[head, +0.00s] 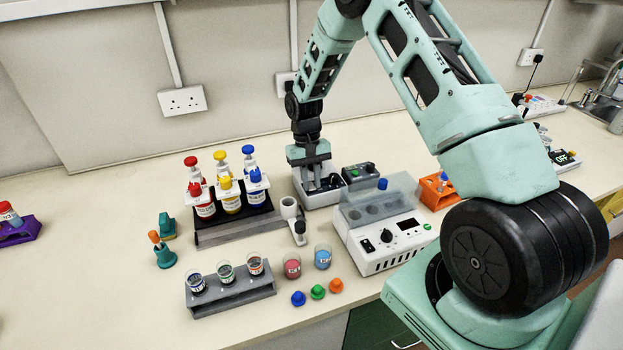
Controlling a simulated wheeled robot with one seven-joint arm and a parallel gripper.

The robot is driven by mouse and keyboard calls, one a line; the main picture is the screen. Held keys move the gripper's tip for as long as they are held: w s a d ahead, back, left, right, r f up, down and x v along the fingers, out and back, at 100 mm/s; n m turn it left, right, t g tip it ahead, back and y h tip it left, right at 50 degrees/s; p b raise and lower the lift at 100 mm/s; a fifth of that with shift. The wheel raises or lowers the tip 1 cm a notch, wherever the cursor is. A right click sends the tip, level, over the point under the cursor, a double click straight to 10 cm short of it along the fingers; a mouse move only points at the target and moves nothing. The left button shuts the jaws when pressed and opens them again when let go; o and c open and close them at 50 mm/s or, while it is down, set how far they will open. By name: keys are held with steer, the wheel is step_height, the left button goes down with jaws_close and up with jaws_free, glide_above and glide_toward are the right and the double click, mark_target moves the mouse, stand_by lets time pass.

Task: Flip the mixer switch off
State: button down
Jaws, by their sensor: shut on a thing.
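A small white unit with a dark top (325,200) stands at the middle back of the bench; I cannot tell for sure that it is the mixer. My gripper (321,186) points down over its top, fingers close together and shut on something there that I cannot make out. No switch shows clearly between the fingers. A larger white unit (391,247) with a clear lid, a black knob, a display and a dark rocker switch (367,245) stands in front to the right, apart from my gripper. I cannot read the switch position.
A dark box with a green button (358,174) sits right behind. A rack of colour-capped bottles (233,229) stands left, a grey vial rack (236,301) in front, with red (292,266) and blue (323,257) beakers beside it. The bench's left front is clear.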

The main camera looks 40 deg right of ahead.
steer(key=c, duration=1.3)
jaws_free()
steer(key=b+v, duration=0.4)
steer(key=v, duration=1.3)
steer(key=shift+w+r+b, duration=0.1)
steer(key=shift+r+b, duration=0.1)
steer(key=shift+b, duration=0.15)
